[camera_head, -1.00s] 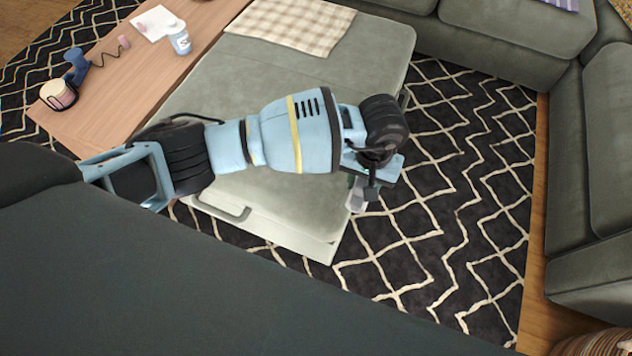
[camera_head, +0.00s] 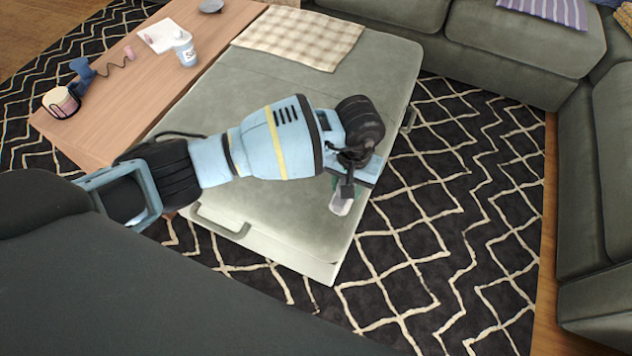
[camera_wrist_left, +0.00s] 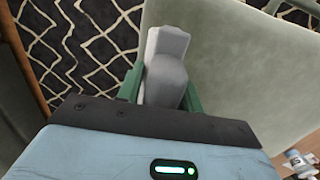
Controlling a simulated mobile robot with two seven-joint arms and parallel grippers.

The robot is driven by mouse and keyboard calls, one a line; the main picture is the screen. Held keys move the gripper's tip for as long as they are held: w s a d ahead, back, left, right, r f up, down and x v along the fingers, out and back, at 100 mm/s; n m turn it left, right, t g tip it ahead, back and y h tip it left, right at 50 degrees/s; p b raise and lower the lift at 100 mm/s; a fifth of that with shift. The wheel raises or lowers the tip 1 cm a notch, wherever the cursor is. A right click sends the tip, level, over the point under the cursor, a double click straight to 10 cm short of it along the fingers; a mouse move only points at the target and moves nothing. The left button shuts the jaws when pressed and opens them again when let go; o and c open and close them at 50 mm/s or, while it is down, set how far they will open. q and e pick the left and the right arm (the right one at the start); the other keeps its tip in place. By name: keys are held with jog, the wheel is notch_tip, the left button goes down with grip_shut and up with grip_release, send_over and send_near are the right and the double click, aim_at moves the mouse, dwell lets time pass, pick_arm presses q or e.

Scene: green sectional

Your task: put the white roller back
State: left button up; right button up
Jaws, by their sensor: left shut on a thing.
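My left gripper (camera_head: 343,198) is at the near right edge of the green ottoman (camera_head: 270,200), as seen in the head view. It is shut on the white roller (camera_head: 341,206), a small pale piece at the fingertips. In the left wrist view the roller (camera_wrist_left: 167,65) is a smooth grey-white block with a rounded end, between the green fingers (camera_wrist_left: 160,88). Part of it is hidden by the gripper body. I cannot tell whether it touches the ottoman. My right gripper is in neither view.
A wooden table (camera_head: 120,90) adjoins the ottoman at left. A checked cloth (camera_head: 298,38) covers the ottoman's far end. Patterned rug (camera_head: 450,200) lies clear at right.

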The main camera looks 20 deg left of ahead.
pick_arm(q)
jog(key=a, duration=0.5)
jog(key=shift+w+a+f, duration=0.1)
jog(key=shift+a+f, duration=0.15)
jog(key=shift+a, duration=0.6)
jog(key=f, duration=0.3)
jog(key=shift+a+f+b, duration=0.2)
jog(key=shift+b, duration=0.1)
jog(key=shift+f, duration=0.15)
jog(key=shift+f, duration=0.15)
jog(key=o, duration=1)
jog(key=shift+c, duration=0.2)
